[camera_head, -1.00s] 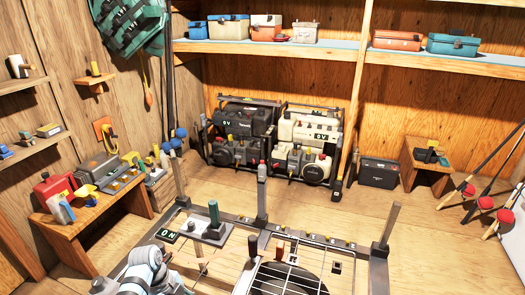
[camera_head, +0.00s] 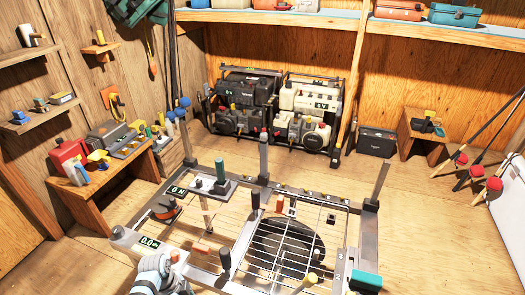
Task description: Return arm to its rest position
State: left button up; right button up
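Part of one of my arms, grey and white with pale blue bands, shows at the bottom edge left of centre in the head view. It is most likely my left arm. It stands in front of the near side of the metal frame bench (camera_head: 371,206). I cannot make out gripper fingers on it. No part of my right arm or gripper is visible.
A wooden side table (camera_head: 90,196) with tackle stands left. Two generators (camera_head: 248,100) stand behind.

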pick_arm(q)
jog(key=s+a+f+n+y+p, duration=0.25)
jog(key=s+f+n, duration=0.65)
jog(key=s, duration=0.6)
jog(key=s+f+n, duration=0.2)
jog(key=s+n, duration=0.1)
jog(key=s, duration=0.7)
jog(key=s+a+f+n+t, duration=0.1)
jog(key=s+f+n, duration=0.2)
jog(key=s, duration=0.7)
jog(key=shift+a+n+t+p, duration=0.3)
jog(key=shift+n+p, duration=0.15)
jog(key=shift+n, duration=0.15)
